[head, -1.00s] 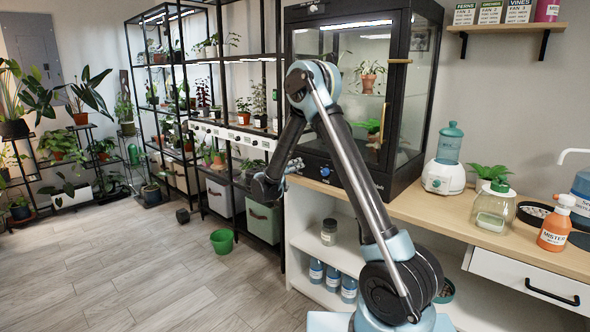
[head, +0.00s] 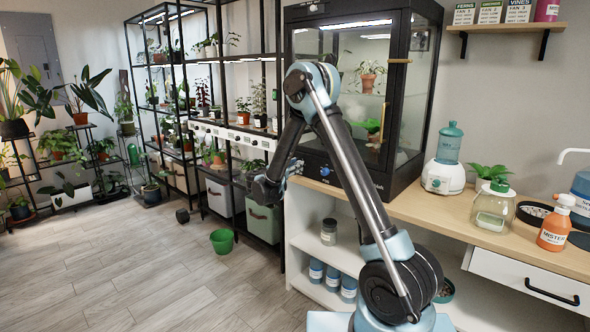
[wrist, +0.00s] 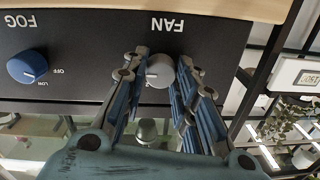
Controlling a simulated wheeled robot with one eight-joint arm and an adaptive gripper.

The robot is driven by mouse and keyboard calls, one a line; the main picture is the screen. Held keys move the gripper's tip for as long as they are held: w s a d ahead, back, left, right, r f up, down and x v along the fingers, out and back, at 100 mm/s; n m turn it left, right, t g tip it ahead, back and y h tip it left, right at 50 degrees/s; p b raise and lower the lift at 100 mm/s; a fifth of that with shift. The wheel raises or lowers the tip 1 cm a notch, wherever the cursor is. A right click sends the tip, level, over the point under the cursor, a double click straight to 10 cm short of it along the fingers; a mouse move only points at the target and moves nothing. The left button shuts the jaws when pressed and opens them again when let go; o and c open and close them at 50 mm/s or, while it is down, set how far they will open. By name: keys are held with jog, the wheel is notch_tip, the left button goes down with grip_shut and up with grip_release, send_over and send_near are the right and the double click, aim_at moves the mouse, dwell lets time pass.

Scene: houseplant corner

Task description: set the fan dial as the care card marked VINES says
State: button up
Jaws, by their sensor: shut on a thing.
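The grey fan dial (wrist: 159,71) sits below the word FAN on the black control panel, which appears upside down in the wrist view. My gripper (wrist: 160,80) has its fingers on both sides of the dial and is shut on it. The dial's setting marks are hidden by the fingers or cannot be made out. In the head view my gripper (head: 294,168) is at the lower front of the black glass cabinet (head: 350,18). The VINES card (head: 518,12) is on the wall shelf at the upper right; its smaller lines are too small to read surely.
A blue FOG dial (wrist: 27,67) is on the same panel, apart from my fingers; it also shows in the head view (head: 325,171). Two other cards, FERNS (head: 465,14) and one beside it (head: 490,12), stand left of VINES. A wooden counter (head: 425,205) carries the cabinet.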

jog(key=shift+w+a, duration=0.1)
jog(key=shift+c, duration=0.2)
jog(key=o, duration=1.1)
jog(key=v, duration=1.2)
